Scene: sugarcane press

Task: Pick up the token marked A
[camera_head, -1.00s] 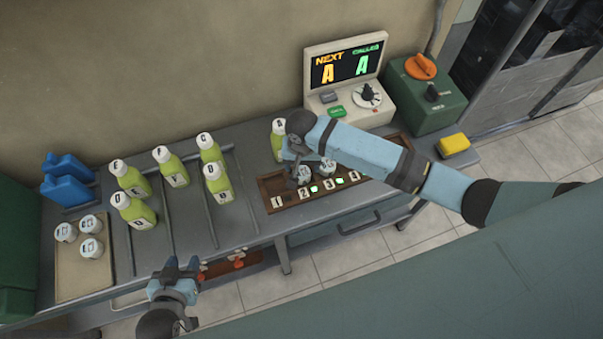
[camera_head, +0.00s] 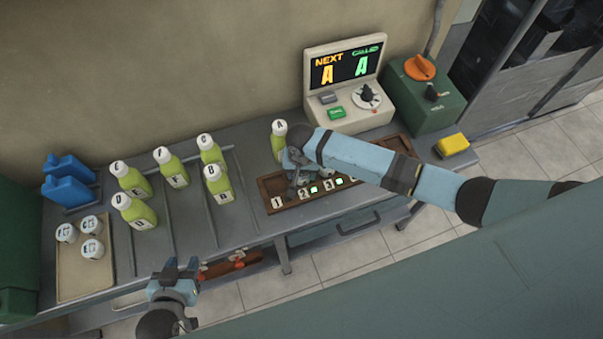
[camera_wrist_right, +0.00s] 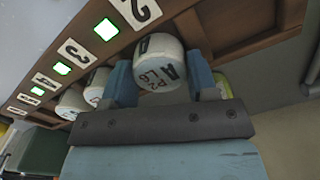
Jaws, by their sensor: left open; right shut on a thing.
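A round white token with black letter A (camera_wrist_right: 158,62) is between the two blue fingers of my right gripper (camera_wrist_right: 161,82) in the right wrist view. The gripper is shut on it, beside the numbered wooden rack, near label 2. In the head view my right gripper (camera_head: 298,168) is over the rack (camera_head: 268,188), and the arm and gripper hide the held token. My left gripper (camera_head: 182,268) is open and empty in front of the bench's front edge.
Other white tokens (camera_wrist_right: 97,86) sit along the rack. Bottle A (camera_head: 279,141) stands just behind my right gripper. A display console (camera_head: 345,92) reads NEXT A, CALLED A. Several green bottles (camera_head: 131,180) and a tray (camera_head: 78,280) with three tokens stand left.

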